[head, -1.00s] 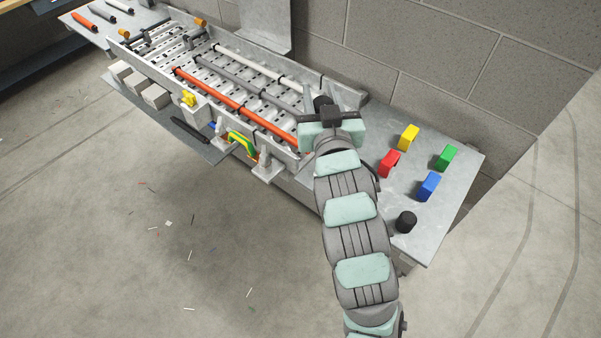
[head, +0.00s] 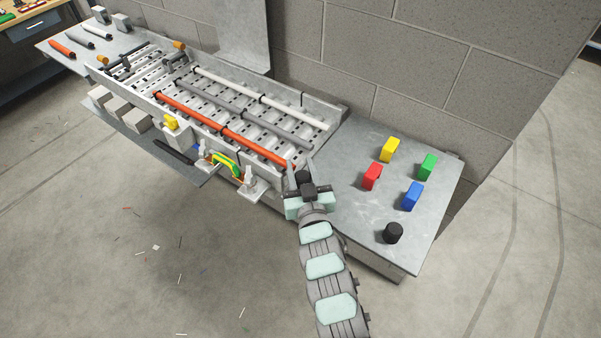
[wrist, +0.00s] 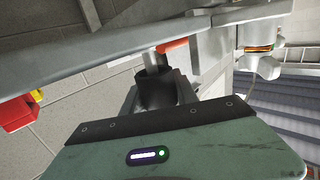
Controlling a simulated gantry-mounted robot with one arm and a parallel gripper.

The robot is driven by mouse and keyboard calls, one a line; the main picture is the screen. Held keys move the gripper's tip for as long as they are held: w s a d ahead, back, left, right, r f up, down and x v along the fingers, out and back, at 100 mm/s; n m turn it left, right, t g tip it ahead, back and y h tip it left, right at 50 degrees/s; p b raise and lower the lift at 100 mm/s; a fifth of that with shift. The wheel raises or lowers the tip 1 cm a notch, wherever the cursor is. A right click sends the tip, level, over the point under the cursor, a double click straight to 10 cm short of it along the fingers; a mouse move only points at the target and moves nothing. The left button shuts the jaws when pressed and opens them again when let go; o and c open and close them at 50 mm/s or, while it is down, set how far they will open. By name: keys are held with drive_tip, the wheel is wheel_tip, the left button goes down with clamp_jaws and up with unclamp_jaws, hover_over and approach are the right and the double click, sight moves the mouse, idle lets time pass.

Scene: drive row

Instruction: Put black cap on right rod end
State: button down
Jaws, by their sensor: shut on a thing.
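My gripper (head: 303,172) is shut on a black cap (head: 302,177) beside the right end of the orange rod (head: 225,130). In the wrist view the dark cap (wrist: 156,92) sits between the fingers, and the end of the orange rod (wrist: 174,45) shows just beyond it. I cannot tell whether cap and rod touch. The grey rod (head: 245,111) and white rod (head: 250,88) lie parallel behind, in the slotted metal tray (head: 342,108). Another black cap (head: 393,233) stands on the metal table (head: 345,222) to the right.
Red (head: 372,176), yellow (head: 389,149), green (head: 428,166) and blue (head: 411,196) blocks stand on the table to the right. A yellow-green handle (head: 227,163) and clamps (head: 250,183) line the tray's front. A block wall (head: 400,60) rises behind.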

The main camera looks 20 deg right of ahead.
drive_tip(key=shift+f, duration=1.25)
drive_tip(key=shift+f, duration=0.15)
drive_tip(key=c, duration=1.2)
unclamp_jaws()
drive_tip(key=shift+c, duration=0.2)
drive_tip(key=shift+s+r, duration=0.15)
drive_tip(key=shift+r, duration=0.05)
drive_tip(key=v, duration=1.1)
drive_tip(key=shift+s, duration=0.35)
